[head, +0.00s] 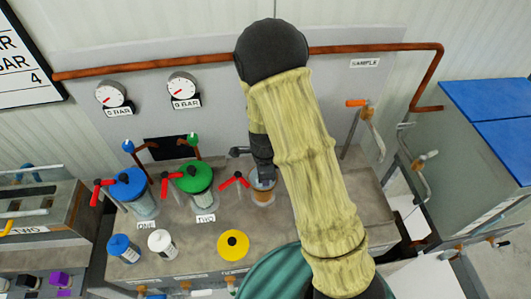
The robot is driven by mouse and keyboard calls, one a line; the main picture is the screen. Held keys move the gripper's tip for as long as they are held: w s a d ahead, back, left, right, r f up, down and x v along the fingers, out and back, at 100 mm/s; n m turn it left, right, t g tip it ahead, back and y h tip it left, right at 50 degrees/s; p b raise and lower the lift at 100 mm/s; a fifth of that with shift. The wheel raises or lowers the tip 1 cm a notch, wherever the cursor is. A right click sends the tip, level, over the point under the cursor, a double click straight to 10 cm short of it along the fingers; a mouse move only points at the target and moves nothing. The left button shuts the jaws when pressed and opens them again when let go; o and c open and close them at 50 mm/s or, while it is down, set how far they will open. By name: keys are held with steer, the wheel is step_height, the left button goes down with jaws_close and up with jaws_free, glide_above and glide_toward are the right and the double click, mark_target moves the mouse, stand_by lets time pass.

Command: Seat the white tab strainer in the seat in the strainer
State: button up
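A small canister with a white top (160,243), which looks like the white tab strainer, stands upright at the front of the grey bench, beside one with a blue top (123,248). A third strainer housing (263,194) stands uncovered to the right of the blue-lidded and green-lidded housings; its inside and seat are hidden. My gripper (264,178) points down right at or over its mouth. The fingers are dark and small, so I cannot tell whether they are open, shut or holding something.
A yellow lid (233,245) lies on the bench in front. The blue-lidded housing (131,186) and green-lidded housing (195,180) stand left, with red handles (233,181) nearby. Two gauges (182,86) are on the back panel. My arm covers the bench's right part.

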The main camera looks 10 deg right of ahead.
step_height(320, 180, up, 17)
steer(key=shift+d, duration=0.2)
steer(key=shift+f, duration=0.1)
stand_by(0.6)
steer(key=s+d+n+t, duration=0.2)
steer(key=s+d+n, duration=0.6)
steer(key=n, duration=1)
steer(key=shift+s+t, duration=0.3)
steer(key=shift+s, duration=0.95)
steer(key=shift+d, duration=0.2)
